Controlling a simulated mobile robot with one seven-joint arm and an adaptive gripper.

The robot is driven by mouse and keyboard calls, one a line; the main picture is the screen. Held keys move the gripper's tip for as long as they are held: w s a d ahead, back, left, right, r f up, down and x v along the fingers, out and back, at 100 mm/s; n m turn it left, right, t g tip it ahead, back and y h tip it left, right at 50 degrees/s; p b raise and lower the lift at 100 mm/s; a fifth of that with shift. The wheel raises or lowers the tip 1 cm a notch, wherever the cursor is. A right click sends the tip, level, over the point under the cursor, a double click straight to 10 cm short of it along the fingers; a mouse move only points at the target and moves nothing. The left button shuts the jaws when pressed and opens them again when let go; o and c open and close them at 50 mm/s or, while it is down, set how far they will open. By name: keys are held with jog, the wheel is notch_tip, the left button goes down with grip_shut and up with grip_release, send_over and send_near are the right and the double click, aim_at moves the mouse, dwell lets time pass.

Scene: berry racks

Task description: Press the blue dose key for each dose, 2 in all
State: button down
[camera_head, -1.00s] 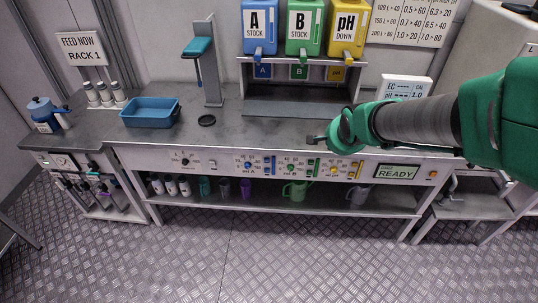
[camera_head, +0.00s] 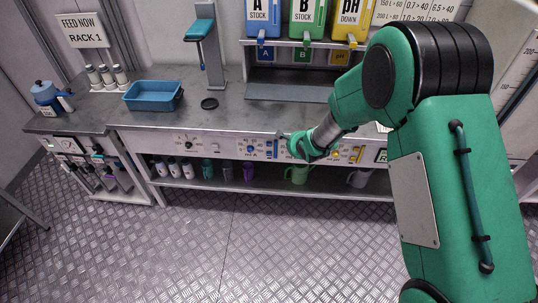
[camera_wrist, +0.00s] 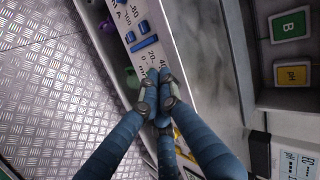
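The blue dose controls are on the front panel of the bench: a blue knob (camera_head: 250,149) and, to its right, a narrow blue key strip (camera_head: 271,150). In the wrist view, blue keys (camera_wrist: 143,27) show on the panel above the fingertips. My gripper (camera_head: 284,136) is at the bench's front edge, just up and right of the blue strip. In the wrist view its dark fingertips (camera_wrist: 158,93) are together, with nothing between them. They appear apart from the blue keys. My gripper and arm hide the green controls and part of the yellow ones.
Stock tanks A (camera_head: 262,15), B (camera_head: 306,18) and pH (camera_head: 350,18) stand above a shelf. A blue tray (camera_head: 153,107) and a black disc (camera_head: 209,104) lie on the bench. A green jug (camera_head: 299,174) and bottles stand below. The floor in front is clear.

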jog(key=m+y, duration=0.1)
jog(key=m, duration=0.1)
send_near(269, 154)
jog(key=v, duration=0.5)
jog(key=s+a+f+m+y+p, duration=0.1)
jog(key=a+f, duration=0.3)
jog(key=f, duration=0.5)
jog(key=shift+s+f+m+y, duration=0.3)
jog(key=shift+s+m, duration=0.2)
jog(key=shift+s, duration=0.3)
jog(key=shift+w+r, duration=0.1)
jog(key=w+b, duration=0.1)
jog(key=w, duration=0.7)
jog(key=shift+w, duration=0.35)
jog(key=shift+w, duration=0.85)
dwell(0.7)
jog(key=shift+s, duration=0.15)
jog(key=shift+s+p, duration=0.3)
jog(key=shift+s, duration=0.45)
